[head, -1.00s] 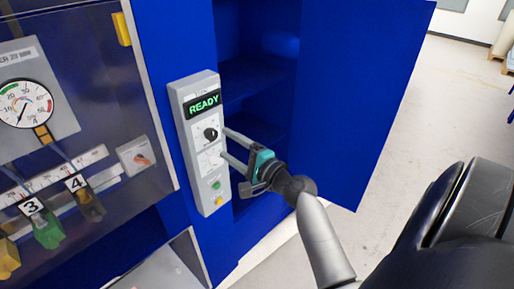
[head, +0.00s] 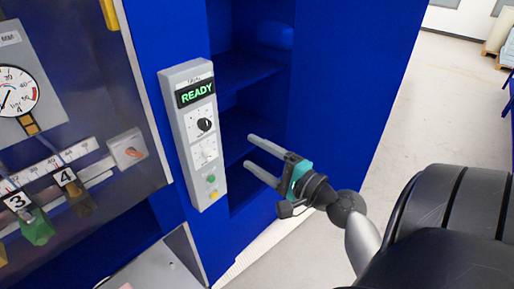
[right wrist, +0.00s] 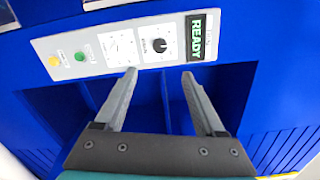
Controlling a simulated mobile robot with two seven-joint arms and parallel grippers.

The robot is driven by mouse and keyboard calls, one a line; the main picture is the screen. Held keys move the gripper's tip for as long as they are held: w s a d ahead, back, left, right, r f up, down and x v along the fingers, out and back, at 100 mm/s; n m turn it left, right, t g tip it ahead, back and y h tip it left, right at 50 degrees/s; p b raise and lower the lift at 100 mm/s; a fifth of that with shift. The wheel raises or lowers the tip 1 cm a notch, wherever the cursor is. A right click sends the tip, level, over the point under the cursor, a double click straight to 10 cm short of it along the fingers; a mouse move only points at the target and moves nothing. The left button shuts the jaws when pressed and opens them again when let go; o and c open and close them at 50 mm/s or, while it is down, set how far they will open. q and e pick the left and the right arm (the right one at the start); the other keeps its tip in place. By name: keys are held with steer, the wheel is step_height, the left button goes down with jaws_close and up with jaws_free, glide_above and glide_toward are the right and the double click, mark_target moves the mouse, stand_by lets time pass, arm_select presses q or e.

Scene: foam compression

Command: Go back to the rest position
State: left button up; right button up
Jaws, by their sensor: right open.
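My right gripper (head: 256,154) is open and empty in the head view, to the right of the grey control panel (head: 179,137) and apart from it. In the right wrist view its two fingers (right wrist: 158,82) are spread, with nothing between them, below the panel (right wrist: 75,60). The panel carries a display (head: 196,94) reading READY in green, a black knob (head: 205,124), a second dial under it, a green button (head: 211,179) and a yellow button (head: 214,194). My left gripper is not in view.
The blue cabinet has an open compartment with shelves (head: 245,75) behind my right gripper. A large blue panel (head: 350,80) stands right of it. At left, a clear window covers a gauge (head: 12,92) and numbered tags. Pale floor (head: 425,110) is clear at right.

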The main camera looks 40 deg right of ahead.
stand_by(0.3)
steer(key=s+a+f+n+g+b, duration=0.2)
steer(key=f+g+b, duration=0.1)
steer(key=f, duration=1.2)
steer(key=s+a+f+n+g+b, duration=0.2)
steer(key=a+f+n+g+b, duration=0.1)
steer(key=f, duration=1.2)
steer(key=s+a+f+n+g+b, duration=0.2)
steer(key=f+g+b, duration=0.1)
steer(key=f, duration=1.2)
steer(key=s+a+f+n+g+b, duration=0.3)
steer(key=s+f+n, duration=0.4)
steer(key=s+f, duration=0.6)
steer(key=s+a+f+n+g+h+b, duration=0.1)
steer(key=s+a+f+n+g+b, duration=0.3)
steer(key=s+f+n, duration=0.4)
steer(key=s+f+g+b, duration=0.1)
steer(key=s+f+b, duration=0.1)
steer(key=s+f, duration=0.2)
steer(key=shift+s+f, duration=0.35)
steer(key=shift+s, duration=0.4)
steer(key=shift+a, duration=0.15)
